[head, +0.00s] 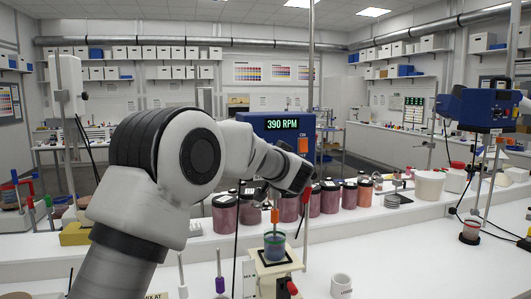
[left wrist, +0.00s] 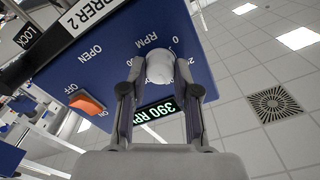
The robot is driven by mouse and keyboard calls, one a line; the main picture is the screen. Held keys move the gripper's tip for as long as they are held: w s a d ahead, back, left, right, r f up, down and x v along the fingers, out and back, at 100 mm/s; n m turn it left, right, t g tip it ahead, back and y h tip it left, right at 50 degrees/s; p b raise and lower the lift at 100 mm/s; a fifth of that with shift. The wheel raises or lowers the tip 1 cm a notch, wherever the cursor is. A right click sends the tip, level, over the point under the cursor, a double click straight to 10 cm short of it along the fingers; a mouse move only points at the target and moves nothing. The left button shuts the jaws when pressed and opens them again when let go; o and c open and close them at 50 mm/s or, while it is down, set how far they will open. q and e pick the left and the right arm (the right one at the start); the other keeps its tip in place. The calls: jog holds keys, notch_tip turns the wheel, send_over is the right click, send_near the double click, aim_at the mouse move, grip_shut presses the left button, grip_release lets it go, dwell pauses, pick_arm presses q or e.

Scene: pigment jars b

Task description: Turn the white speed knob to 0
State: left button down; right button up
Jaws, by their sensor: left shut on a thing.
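The white speed knob (left wrist: 160,68) sits on the blue panel (left wrist: 60,68) of a stirrer in the left wrist view, near the letters RPM. My left gripper (left wrist: 160,64) is shut on it, one finger on each side. The knob's pointer cannot be made out, and only part of the scale shows. The lit display (left wrist: 163,108) is partly behind a finger; in the head view the display (head: 283,124) reads 390 RPM. My right gripper is not in view.
An orange switch (left wrist: 88,103) lies beside the knob, with OFF and OPEN labels near. Below the stirrer stands a beaker of teal liquid (head: 274,248). Several pigment jars (head: 330,197) line the bench behind. A white cup (head: 341,286) stands in front, right.

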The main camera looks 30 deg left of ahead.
pick_arm(q)
jog(key=n+b, duration=0.3)
jog(key=n, duration=0.8)
jog(key=n+b, duration=0.4)
jog(key=n, duration=0.8)
jog(key=shift+a+r+n, duration=0.1)
jog(key=shift+r+n, duration=0.1)
jog(key=shift+n, duration=0.1)
dwell(0.4)
